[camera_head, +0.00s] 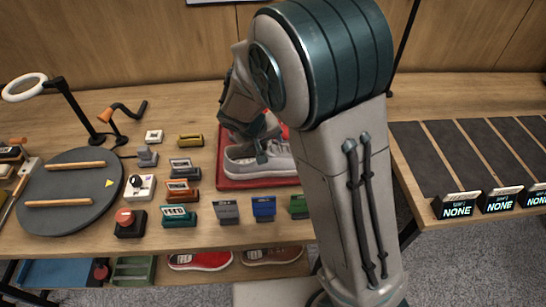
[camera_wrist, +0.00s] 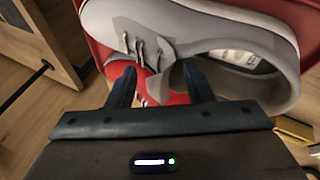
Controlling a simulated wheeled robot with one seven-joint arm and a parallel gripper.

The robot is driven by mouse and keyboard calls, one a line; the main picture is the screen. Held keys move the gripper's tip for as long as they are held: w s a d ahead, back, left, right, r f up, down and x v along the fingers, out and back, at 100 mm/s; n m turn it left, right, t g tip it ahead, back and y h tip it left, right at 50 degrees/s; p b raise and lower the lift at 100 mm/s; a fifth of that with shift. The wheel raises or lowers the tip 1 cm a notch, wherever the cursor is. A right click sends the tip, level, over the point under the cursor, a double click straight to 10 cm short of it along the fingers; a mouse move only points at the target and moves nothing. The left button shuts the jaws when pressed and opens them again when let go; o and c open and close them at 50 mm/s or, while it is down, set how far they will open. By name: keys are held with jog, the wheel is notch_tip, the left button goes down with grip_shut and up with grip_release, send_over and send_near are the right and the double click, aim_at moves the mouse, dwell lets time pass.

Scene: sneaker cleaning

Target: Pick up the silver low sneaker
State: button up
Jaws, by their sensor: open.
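The silver-grey low sneaker (camera_head: 252,164) with a pale sole sits on a red tray (camera_head: 224,184) on the table. In the wrist view the sneaker (camera_wrist: 232,38) fills the top, with its laces at the left and its open collar at the right. My gripper (camera_wrist: 160,88) is open. Its two dark fingers point at the sneaker's near edge, around the tongue and laces area. I cannot tell whether either finger touches the sneaker. In the head view my gripper (camera_head: 262,150) is over the sneaker and partly hidden by my arm. A red surface shows between the fingers.
Left of the tray stand several small coloured blocks, a red button (camera_head: 127,218) and a dark round turntable (camera_head: 70,190). A ring lamp (camera_head: 25,87) stands at the back left. Red (camera_head: 200,261) and brown (camera_head: 272,256) shoes lie on the lower shelf. Dark mats lie at right.

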jog(key=shift+f, duration=0.1)
grip_shut()
dwell(0.3)
